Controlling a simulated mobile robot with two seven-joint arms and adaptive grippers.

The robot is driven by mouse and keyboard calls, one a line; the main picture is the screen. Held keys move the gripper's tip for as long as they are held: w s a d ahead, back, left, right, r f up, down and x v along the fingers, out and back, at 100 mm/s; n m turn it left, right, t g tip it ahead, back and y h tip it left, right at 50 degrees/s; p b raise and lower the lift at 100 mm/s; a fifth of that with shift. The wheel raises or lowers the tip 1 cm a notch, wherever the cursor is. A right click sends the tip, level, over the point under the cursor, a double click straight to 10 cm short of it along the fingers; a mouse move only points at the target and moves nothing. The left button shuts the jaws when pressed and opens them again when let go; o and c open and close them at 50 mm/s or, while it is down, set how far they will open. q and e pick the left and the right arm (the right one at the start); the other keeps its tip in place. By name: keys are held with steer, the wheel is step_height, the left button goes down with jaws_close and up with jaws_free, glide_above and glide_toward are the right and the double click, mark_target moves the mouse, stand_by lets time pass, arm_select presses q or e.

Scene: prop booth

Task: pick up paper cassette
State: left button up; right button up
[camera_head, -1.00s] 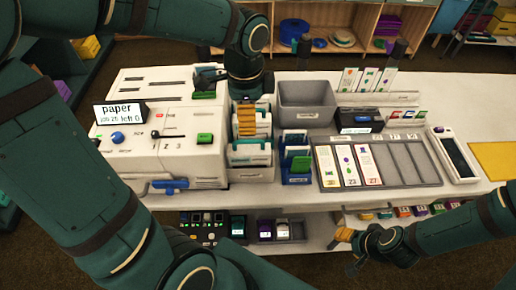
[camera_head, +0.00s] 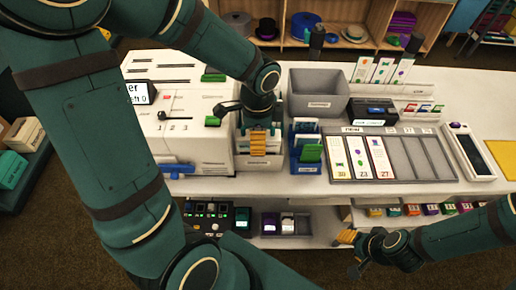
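A white unit with a teal part, which may be the paper cassette (camera_head: 265,162), sits in the column beside the white machine (camera_head: 190,125). My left gripper (camera_head: 258,152) points down over it, with its yellow-orange fingers in front of it. The gripper and wrist hide most of the unit. I cannot tell whether the fingers touch it or how far apart they are. My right gripper (camera_head: 344,237) is empty in front of the counter at the lower right, away from the unit. Its finger gap is not clear.
A grey bin (camera_head: 318,84) stands right of my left wrist. A blue holder with green cards (camera_head: 308,150) is close beside my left gripper. A grey card tray (camera_head: 400,155) lies further right. A lower shelf (camera_head: 325,232) holds small items.

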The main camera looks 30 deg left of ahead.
arm_select(q)
steer(key=shift+f, duration=0.35)
jaws_close()
steer(key=shift+r, duration=0.55)
step_height(320, 180, up, 27)
steer(key=p, duration=0.6)
arm_select(e)
step_height(320, 180, up, 6)
steer(key=w, duration=0.2)
steer(key=shift+d+t, duration=0.15)
steer(key=shift+t, duration=0.15)
steer(key=shift+r, duration=0.1)
